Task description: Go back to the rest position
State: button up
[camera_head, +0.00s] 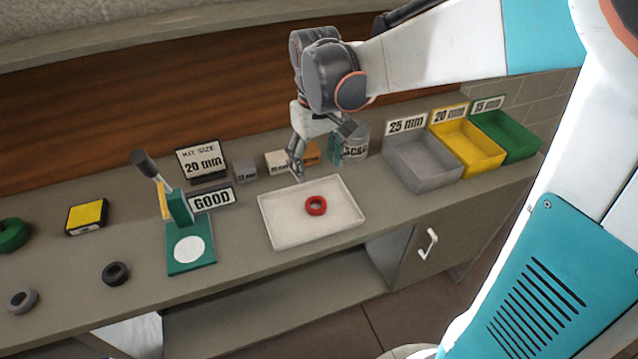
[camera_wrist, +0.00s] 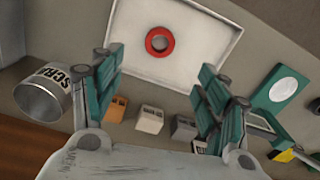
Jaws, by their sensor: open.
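My gripper (camera_head: 318,158) hangs above the back part of the workbench, behind the white tray (camera_head: 282,233). Its fingers are apart and empty in the wrist view (camera_wrist: 158,92). A red ring (camera_head: 316,205) lies flat in the tray, towards its middle; it also shows in the wrist view (camera_wrist: 160,41), beyond the fingers. The ring and the gripper are apart. My arm reaches in from the upper right of the head view.
Grey (camera_head: 422,172), yellow (camera_head: 468,147) and green (camera_head: 507,136) bins stand right. A SCRAP can (camera_wrist: 41,95) and small blocks (camera_wrist: 149,119) stand near the gripper. Dark (camera_head: 116,273) and grey (camera_head: 22,300) rings lie further left.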

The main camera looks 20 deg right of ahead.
jog(key=shift+s+r, duration=0.2)
dwell(0.3)
jog(key=s+r+m+t, duration=0.1)
jog(key=s+r+t, duration=0.1)
jog(key=s, duration=0.5)
jog(key=s+r+t, duration=0.2)
jog(key=s+t, duration=0.3)
jog(key=s, duration=0.2)
jog(key=shift+s+r+m, duration=0.15)
jog(key=shift+r+m, duration=0.1)
jog(key=shift+m, duration=0.15)
jog(key=shift+c, duration=0.5)
